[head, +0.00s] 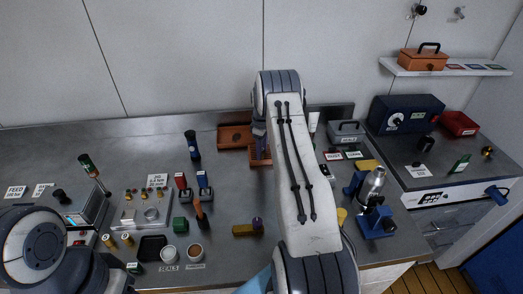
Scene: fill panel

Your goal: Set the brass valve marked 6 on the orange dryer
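Two small brass fittings, possibly valves (109,241) (127,239), stand upright at the front left of the steel bench; any numbers are too small to read. An upright orange piece with a dark base (200,211) stands left of the middle; I cannot tell whether it is the dryer. My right arm crosses the middle of the head view. What appears to be my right gripper (261,148) is partly hidden beside the arm, over an orange-brown tray (235,137). Its fingers are too small to judge. My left arm is at the bottom left, and its gripper does not show.
A metal fixture plate (146,208) with small parts lies at left. A blue stand with a silver cylinder (374,187) stands right of my arm. A dark blue machine (404,114) is at the back right. An orange toolbox (423,60) sits on the shelf.

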